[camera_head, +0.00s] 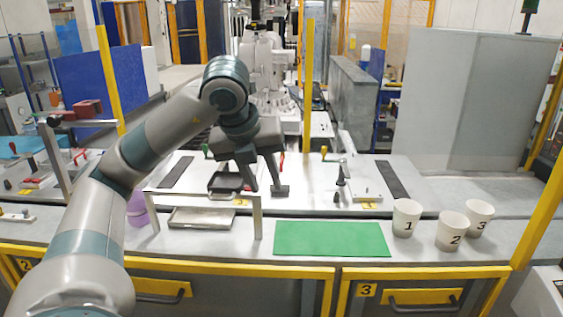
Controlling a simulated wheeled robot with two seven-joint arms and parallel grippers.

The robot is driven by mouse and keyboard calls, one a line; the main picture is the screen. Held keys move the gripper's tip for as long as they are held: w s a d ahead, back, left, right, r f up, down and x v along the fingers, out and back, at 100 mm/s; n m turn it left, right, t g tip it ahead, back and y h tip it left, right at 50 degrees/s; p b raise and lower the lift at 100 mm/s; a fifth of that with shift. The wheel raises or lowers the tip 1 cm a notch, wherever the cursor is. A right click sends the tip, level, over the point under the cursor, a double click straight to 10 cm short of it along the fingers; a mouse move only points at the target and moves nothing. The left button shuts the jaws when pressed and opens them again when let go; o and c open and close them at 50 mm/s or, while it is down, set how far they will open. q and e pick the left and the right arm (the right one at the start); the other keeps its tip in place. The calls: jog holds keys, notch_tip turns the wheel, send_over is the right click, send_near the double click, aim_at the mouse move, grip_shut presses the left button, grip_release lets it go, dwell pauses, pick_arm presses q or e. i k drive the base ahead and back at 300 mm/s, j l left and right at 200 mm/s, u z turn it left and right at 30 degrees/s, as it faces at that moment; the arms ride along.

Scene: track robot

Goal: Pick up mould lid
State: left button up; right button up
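My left gripper (264,188) comes in from the left and points down over the middle of the worktable (320,190). Its two fingers are spread apart with nothing visible between them. A dark, shallow square piece (224,182), perhaps the mould or its lid, lies just left of the fingers, partly covered by the gripper. I cannot tell for sure which one is the mould lid. My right gripper is not in view.
A pale upright frame (257,215) stands close below my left gripper. A green mat (330,239) lies at the front. A small clamp device (345,185) stands right of the gripper.

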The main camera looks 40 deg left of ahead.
aim_at(284, 162)
jog(key=i+j, duration=0.6)
jog(key=j, duration=0.25)
jog(key=i+j, duration=0.3)
jog(key=j, duration=0.1)
